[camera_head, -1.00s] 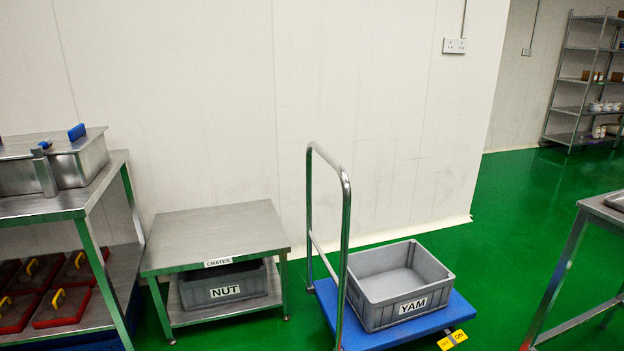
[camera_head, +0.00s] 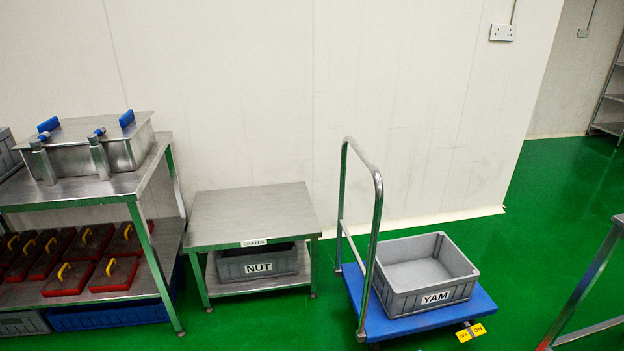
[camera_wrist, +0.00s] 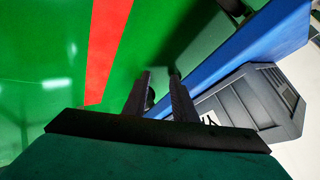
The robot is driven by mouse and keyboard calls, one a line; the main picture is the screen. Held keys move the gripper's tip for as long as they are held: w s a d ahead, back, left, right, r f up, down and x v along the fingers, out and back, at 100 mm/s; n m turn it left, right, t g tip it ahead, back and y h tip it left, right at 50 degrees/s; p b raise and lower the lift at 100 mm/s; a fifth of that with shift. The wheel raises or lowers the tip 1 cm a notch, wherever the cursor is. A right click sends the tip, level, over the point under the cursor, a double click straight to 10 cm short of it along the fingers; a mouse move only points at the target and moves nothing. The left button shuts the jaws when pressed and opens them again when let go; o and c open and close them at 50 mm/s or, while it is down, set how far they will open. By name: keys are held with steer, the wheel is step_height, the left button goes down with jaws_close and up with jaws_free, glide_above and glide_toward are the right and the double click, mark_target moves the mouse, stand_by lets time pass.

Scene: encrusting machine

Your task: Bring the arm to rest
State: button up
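My gripper (camera_wrist: 159,74) shows in the wrist view as two dark fingers with a gap between them. It is open, and I see nothing held. It hangs over the green floor, beside the blue deck of a trolley (camera_wrist: 225,58) in the picture. The grey YAM crate (camera_wrist: 243,95) shows partly behind the right finger. My arm and gripper are not in the head view.
In the head view, the trolley (camera_head: 400,325) carries the empty YAM crate (camera_head: 400,290). A low steel table (camera_head: 250,212) holds the NUT crate (camera_head: 258,266) underneath. A steel shelf (camera_head: 115,186) stands left. Green floor (camera_head: 545,220) is clear behind the trolley, towards the right.

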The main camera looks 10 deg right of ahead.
steer(key=s+a+r+n+g+y+p, duration=0.1)
steer(key=s+a+r+n+g+p, duration=0.15)
steer(key=a, duration=0.45)
steer(key=s+a+r+n+g+y+p, duration=0.1)
steer(key=s+a+n+y+p, duration=0.15)
steer(key=a, duration=0.45)
steer(key=s+a+r+n+g+y+p, duration=0.1)
steer(key=s+a+r+n+g+p, duration=0.15)
steer(key=a, duration=0.45)
steer(key=s+a+r+n+g+p, duration=0.3)
steer(key=s+a+r, duration=0.3)
steer(key=s+a, duration=0.2)
steer(key=s+a+r+n+g+y+p, duration=0.1)
steer(key=s+a+r+n+g+p, duration=0.2)
steer(key=s+a+r, duration=0.3)
steer(key=s+a+n+g, duration=0.1)
steer(key=s+a, duration=0.1)
steer(key=s, duration=0.2)
steer(key=shift+s+a+r+n, duration=0.15)
steer(key=shift+a+r+n, duration=0.1)
steer(key=shift+n, duration=0.1)
